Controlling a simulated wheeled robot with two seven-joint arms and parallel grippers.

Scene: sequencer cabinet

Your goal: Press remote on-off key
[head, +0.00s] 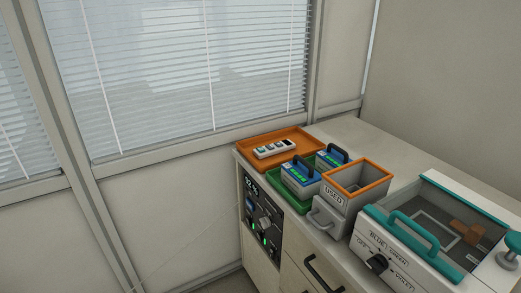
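A small white remote (273,149) with a dark part at its right end and several small keys lies in the orange tray (300,133) at the back left of the cabinet top. The individual key markings are too small to read. Neither of my grippers shows in the head view.
Blue-and-grey handled cartridges (300,177) stand in a green tray (276,183). Beside them is an orange-rimmed box marked USED (334,195). A teal-handled machine (388,254) with a knob is at right. The cabinet's front panel (262,219) has a lit display. Bare countertop (375,140) lies behind.

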